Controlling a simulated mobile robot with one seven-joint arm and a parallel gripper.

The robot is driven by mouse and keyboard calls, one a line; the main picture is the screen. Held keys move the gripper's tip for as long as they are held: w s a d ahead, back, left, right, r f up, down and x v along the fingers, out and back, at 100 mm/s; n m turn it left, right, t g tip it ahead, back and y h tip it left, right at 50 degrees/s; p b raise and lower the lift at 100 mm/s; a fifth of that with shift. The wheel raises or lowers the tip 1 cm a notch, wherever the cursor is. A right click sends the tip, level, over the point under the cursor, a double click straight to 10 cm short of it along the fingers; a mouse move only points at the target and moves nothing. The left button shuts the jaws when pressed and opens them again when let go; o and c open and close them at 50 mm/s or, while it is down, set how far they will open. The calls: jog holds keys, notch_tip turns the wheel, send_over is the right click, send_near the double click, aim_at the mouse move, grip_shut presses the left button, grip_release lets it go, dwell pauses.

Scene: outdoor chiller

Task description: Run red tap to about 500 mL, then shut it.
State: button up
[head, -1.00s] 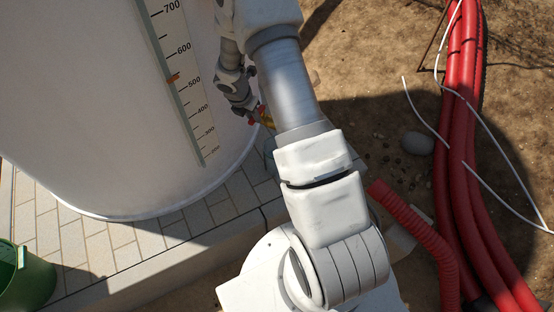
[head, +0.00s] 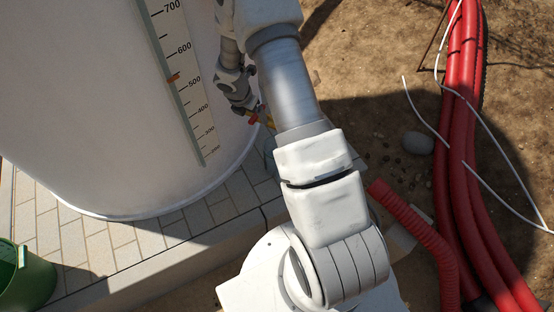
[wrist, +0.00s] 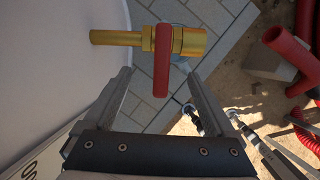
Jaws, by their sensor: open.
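The brass tap (wrist: 188,41) sticks out from the white tank on a brass pipe (wrist: 115,37) in the wrist view. Its red lever handle (wrist: 162,60) lies across the tap, pointing down the picture. My gripper (wrist: 159,72) is open, with one finger on each side of the handle's lower part and visible gaps between. In the head view, my gripper (head: 258,115) is small beside the tank and partly hidden by my arm. A pale bluish clear vessel (wrist: 180,62) shows partly below the tap. Its liquid level cannot be read, nor whether water runs.
The white tank (head: 90,110) bears a numbered scale (head: 186,90) with an orange marker between 500 and 600. A green bucket (head: 28,280) stands lower left on paving. Red hoses (head: 460,150), a white cable and a grey stone (head: 417,143) lie on dirt at right.

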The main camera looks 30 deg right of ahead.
jog(key=p+v, duration=0.4)
jog(key=v, duration=0.2)
jog(key=shift+r+p, duration=0.3)
jog(key=shift+r, duration=0.1)
jog(key=shift+a, duration=0.15)
jog(key=p+v, duration=0.4)
jog(key=v, duration=1.3)
jog(key=s+r+m+t+p, duration=0.1)
jog(key=s+r+m, duration=0.4)
jog(key=r, duration=0.3)
jog(key=s+r+m, duration=0.4)
jog(key=r+m, duration=0.2)
jog(key=r, duration=0.2)
jog(key=s+a+r+m+t+y+p, duration=0.1)
jog(key=s+r+m, duration=0.3)
jog(key=s+m, duration=0.2)
jog(key=s+a+r+m+t+y+p, duration=0.1)
jog(key=s+a+r+m+y, duration=0.1)
jog(key=s+r+m, duration=0.2)
jog(key=s+m, duration=0.3)
jog(key=s, duration=0.2)
jog(key=shift+s+a+r+m, duration=0.15)
jog(key=shift+s+r+m, duration=0.15)
jog(key=shift+s+r, duration=0.1)
